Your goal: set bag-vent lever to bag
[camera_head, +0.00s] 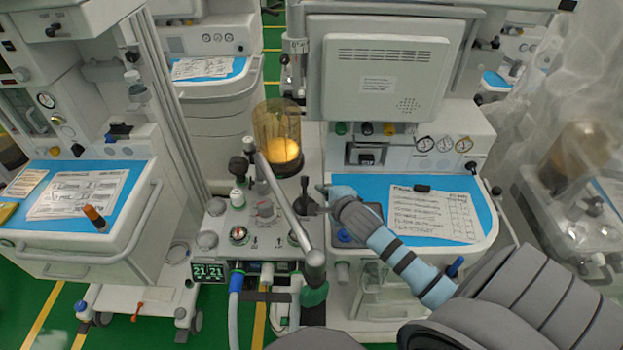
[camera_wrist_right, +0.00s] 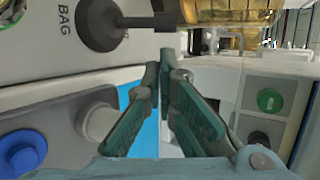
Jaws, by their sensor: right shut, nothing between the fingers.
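The bag-vent lever (camera_head: 305,203) is a black lever on top of the grey absorber block (camera_head: 215,225) in the head view. In the right wrist view its round black knob (camera_wrist_right: 100,24) is at the upper left, with the printed word BAG beside it. My right gripper (camera_head: 322,198) is just right of the lever in the head view. In the right wrist view my right gripper's green fingers (camera_wrist_right: 165,65) meet at their tips with nothing between them. The fingers appear apart from the knob. My left gripper is not in view.
An amber canister (camera_head: 277,135) stands behind the lever. A grey metal tube (camera_head: 285,205) crosses diagonally in front of the block. A blue worktop with a written sheet (camera_head: 433,215) lies to the right. A blue knob (camera_wrist_right: 22,152) is low left in the wrist view.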

